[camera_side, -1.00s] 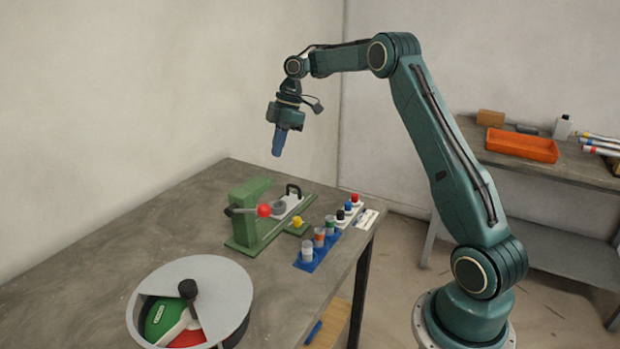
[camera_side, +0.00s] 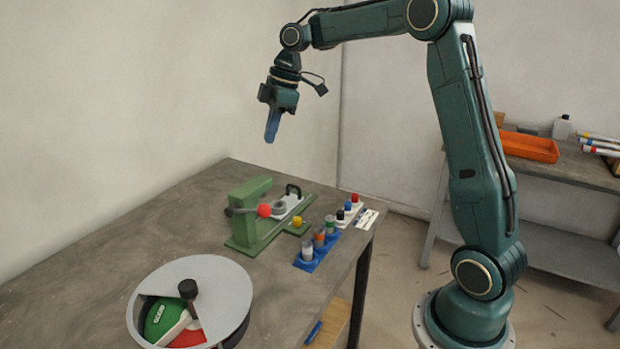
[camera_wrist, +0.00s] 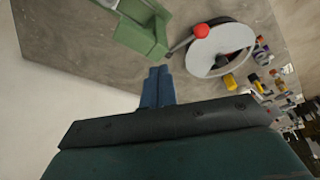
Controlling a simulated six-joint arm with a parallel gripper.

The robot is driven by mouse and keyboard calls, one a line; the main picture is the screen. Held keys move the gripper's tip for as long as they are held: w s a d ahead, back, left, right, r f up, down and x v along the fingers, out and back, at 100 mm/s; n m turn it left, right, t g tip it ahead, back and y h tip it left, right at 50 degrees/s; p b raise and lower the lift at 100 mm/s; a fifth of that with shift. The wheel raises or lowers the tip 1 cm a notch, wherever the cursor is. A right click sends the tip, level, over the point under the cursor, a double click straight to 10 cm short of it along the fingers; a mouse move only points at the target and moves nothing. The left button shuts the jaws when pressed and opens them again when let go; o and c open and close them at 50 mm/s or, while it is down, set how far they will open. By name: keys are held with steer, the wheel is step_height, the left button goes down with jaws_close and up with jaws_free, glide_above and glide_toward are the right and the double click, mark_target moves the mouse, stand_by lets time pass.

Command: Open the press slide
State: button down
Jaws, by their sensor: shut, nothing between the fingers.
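A round drum (camera_side: 240,290) with a grey lid, a black knob and an open sector stands at the table's front. An orange tray (camera_side: 530,147) is on the back bench.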

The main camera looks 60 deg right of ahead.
steer(key=c, duration=2.2)
jaws_free()
steer(key=shift+s+a+r, duration=0.3)
steer(key=shift+a, duration=0.05)
steer(key=c, duration=1.5)
jaws_free()
steer(key=shift+w+d, duration=0.1)
steer(key=shift+d, duration=0.05)
steer(key=m+g+h, duration=0.2)
steer(key=m+h, duration=0.3)
steer(key=m, duration=0.5)
glide_above(294, 187)
steer(key=a, duration=0.3)
steer(key=shift+a+f+x, duration=0.1)
steer(key=shift+a+x, duration=0.25)
steer(key=shift+x, duration=1.35)
steer(key=shift+a+f+x, duration=0.1)
steer(key=shift+a+x, duration=0.2)
steer(key=shift+x, duration=1.45)
steer(key=shift+a+f+x, duration=0.1)
steer(key=shift+a+x, duration=0.25)
steer(key=shift+x, duration=1.35)
steer(key=shift+f, duration=0.1)
steer(key=x, duration=1.3)
steer(key=shift+s+a+f, duration=0.1)
steer(key=shift+s+f, duration=0.2)
steer(key=shift+s, duration=0.05)
